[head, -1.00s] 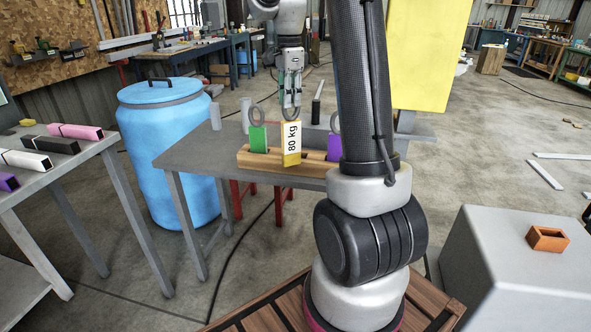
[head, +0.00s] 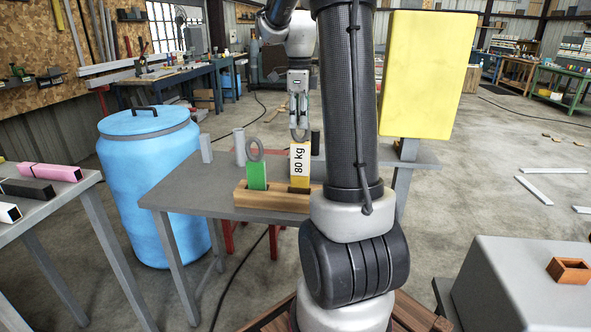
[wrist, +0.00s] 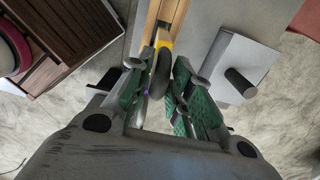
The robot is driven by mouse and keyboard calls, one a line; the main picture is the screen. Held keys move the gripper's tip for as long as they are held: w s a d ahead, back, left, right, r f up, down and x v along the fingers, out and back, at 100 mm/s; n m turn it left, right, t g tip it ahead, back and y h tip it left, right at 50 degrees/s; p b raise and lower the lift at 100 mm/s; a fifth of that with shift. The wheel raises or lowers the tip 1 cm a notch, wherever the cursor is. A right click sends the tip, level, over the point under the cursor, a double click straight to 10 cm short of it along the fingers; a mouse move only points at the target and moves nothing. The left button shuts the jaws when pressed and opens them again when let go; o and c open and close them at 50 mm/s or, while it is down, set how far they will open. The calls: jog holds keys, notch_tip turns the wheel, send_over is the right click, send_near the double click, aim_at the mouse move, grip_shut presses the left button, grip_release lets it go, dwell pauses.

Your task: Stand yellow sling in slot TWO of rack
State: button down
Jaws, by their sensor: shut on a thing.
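The yellow sling (head: 299,152), with a white "80 kg" label, stands upright at the wooden rack (head: 262,201). Its lower end meets a dark slot to the right of the green sling (head: 257,176); how deep it sits is unclear. My gripper (head: 299,128) is above it, shut on its grey top ring. In the wrist view, the green-padded fingers (wrist: 160,88) close around the dark ring, with the yellow sling (wrist: 164,38) beyond. My arm hides the rack's right part in the head view. No slot number is readable.
The rack stands on a grey table (head: 180,194). Grey posts (head: 239,147) stand behind it. A blue barrel (head: 150,190) is left of the table, and a yellow panel (head: 428,75) rises at right. Another table at far left holds several bars (head: 48,172).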

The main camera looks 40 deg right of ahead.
aim_at(300, 153)
notch_tip(300, 153, down, 7)
dwell(0.4)
jog(key=shift+f, duration=0.25)
jog(key=c, duration=1.3)
grip_release()
